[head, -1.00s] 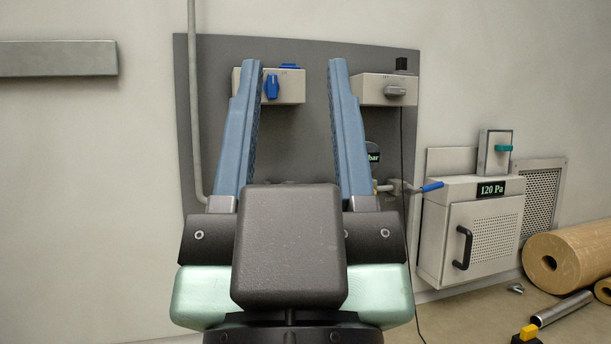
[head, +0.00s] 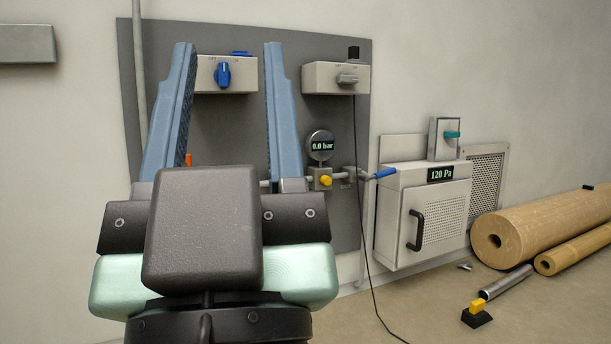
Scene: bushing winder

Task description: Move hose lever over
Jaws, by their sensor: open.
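A lever with a blue handle (head: 384,173) sits at the right end of the pipe fittings, beside the grey cabinet. A small orange handle (head: 188,159) shows low between my fingers, mostly hidden by my gripper. I cannot tell for certain which is the hose lever; no hose is clear. A yellow knob (head: 326,181) is on the valve body under a round gauge (head: 321,146) reading 0.0 bar. My gripper (head: 228,46) is open and empty, fingers pointing up in front of the dark wall panel, left of the gauge. It hides the panel's lower part.
Two switch boxes, one with a blue knob (head: 222,73) and one with a grey knob (head: 347,79), are on the panel (head: 245,130). The cabinet (head: 425,215) reads 120 Pa. A black cable (head: 362,240) hangs down. Brown rolls (head: 545,225) and a metal tube (head: 507,282) lie at right.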

